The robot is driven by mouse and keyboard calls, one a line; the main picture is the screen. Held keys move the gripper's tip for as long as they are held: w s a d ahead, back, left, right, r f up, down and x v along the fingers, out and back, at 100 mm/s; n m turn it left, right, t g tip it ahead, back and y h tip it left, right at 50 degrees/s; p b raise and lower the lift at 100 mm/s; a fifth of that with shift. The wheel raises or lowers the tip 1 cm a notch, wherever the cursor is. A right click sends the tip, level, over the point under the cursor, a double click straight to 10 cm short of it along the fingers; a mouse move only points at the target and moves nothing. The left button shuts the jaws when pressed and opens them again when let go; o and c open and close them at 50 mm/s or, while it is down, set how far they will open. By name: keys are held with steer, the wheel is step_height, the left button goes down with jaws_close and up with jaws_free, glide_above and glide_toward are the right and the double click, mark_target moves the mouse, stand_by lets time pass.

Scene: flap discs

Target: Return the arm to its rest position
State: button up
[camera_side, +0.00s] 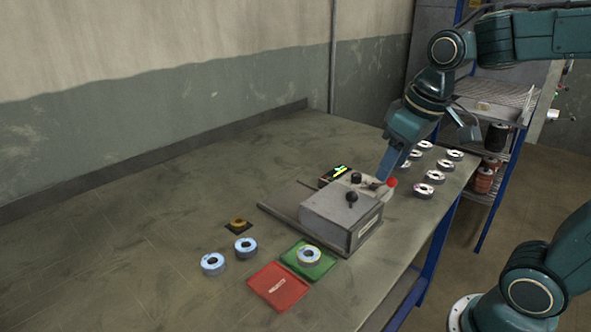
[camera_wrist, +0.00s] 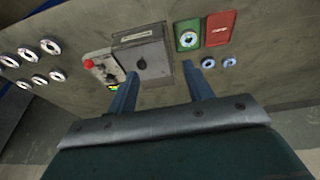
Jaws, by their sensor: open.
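My gripper (camera_side: 381,177) hangs over the right part of the bench in the side view, pointing down near the grey box. Its two fingers stand apart with nothing between them in the wrist view (camera_wrist: 161,73). The grey box (camera_side: 340,216) has a dark knob and a red button (camera_side: 391,182) beside it; it also shows in the wrist view (camera_wrist: 140,58). One flap disc (camera_side: 309,255) lies on the green tray (camera_side: 322,270). Two discs lie on the bench, one of them here (camera_side: 213,264), left of the red tray (camera_side: 278,287).
A small display (camera_side: 336,174) sits behind the grey box. A dark square pad (camera_side: 238,227) bears a yellowish ring. A shelf rack (camera_side: 497,104) stands beyond the bench. The bench's left side is clear.

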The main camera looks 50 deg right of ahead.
steer(key=s+a+t, duration=0.2)
steer(key=s, duration=0.6)
steer(key=shift+s+a+f, duration=0.15)
steer(key=shift+a+f, duration=0.2)
stand_by(0.6)
